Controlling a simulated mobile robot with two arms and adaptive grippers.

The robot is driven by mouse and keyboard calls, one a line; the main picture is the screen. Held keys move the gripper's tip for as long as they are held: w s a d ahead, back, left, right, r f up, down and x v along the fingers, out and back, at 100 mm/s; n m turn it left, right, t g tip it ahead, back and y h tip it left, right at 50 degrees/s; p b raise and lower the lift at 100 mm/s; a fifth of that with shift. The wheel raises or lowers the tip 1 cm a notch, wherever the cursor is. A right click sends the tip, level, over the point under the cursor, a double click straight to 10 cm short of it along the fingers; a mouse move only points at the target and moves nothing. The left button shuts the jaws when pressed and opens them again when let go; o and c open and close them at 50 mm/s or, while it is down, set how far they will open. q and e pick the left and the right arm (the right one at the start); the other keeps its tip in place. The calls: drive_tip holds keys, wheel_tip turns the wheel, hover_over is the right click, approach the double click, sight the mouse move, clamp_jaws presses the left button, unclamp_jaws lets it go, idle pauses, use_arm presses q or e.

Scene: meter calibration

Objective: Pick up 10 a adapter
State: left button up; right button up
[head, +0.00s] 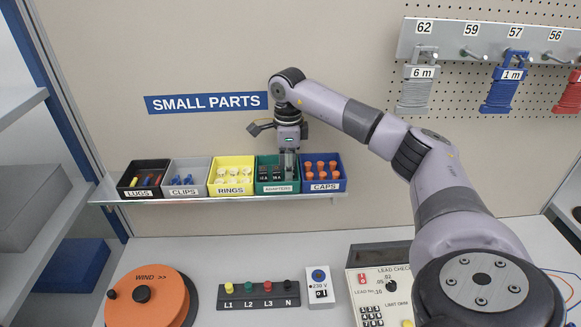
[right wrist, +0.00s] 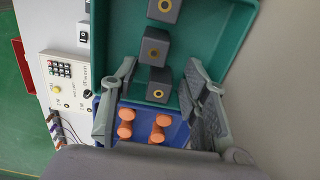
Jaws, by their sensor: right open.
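The adapters are dark grey blocks in the green bin (head: 277,188) labelled ADAPTERS on the shelf. In the head view the adapters (head: 264,172) show only small; I cannot read their ratings for sure. In the right wrist view several adapters with brass-ringed round ends stand in a row; one (right wrist: 157,84) is nearest the space between my fingers. My right gripper (head: 286,164) points down at the right side of the green bin. In the right wrist view its two fingers (right wrist: 160,106) are spread apart with nothing gripped between them. My left gripper is not in view.
A blue bin of orange caps (head: 321,171) adjoins on the right. The wall stands close behind the shelf (head: 230,200). An orange winder (head: 150,297) and a terminal block (head: 259,294) are below.

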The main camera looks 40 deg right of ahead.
drive_tip(key=shift+c, duration=0.2)
clamp_jaws()
idle(0.3)
